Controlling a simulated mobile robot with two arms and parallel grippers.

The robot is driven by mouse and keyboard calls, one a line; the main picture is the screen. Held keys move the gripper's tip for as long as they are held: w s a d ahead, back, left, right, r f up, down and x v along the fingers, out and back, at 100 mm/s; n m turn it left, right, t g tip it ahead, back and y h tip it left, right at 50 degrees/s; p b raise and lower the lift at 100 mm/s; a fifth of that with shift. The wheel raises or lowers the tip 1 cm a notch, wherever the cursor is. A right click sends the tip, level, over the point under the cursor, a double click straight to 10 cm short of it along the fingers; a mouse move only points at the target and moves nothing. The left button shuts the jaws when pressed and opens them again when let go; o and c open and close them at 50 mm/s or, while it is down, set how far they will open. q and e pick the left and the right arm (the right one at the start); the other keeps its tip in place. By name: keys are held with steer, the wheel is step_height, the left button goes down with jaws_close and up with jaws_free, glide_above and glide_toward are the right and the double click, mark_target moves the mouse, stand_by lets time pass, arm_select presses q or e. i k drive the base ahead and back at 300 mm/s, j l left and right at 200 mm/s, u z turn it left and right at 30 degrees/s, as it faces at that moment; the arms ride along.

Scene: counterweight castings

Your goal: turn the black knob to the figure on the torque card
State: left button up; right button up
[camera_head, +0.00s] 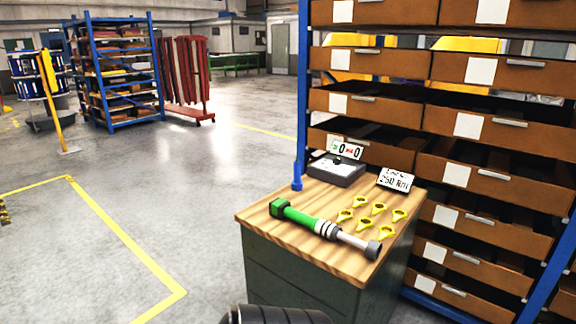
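A grey box (336,172) stands at the back of the wooden bench top, with a white sign (346,148) above it showing zeros and small green and red marks. A small dark spot (337,160) on the box may be the black knob; it is too small to read its setting. The torque card (396,180) is white, tilted, and stands right of the box; its larger line looks like 250 Nm, the upper line is unclear. A green and grey torque wrench (325,228) lies across the bench. Neither gripper shows.
Several yellow tags (378,208) lie right of the wrench on the bench top (262,222). A shelf of brown drawers (482,125) with blue posts stands close behind. A dark ribbed part of mine shows at the bottom edge. The floor at left is open, with yellow lines.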

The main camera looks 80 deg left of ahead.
mark_target(337, 160)
steer(key=u, duration=2.3)
steer(key=i+l, duration=0.3)
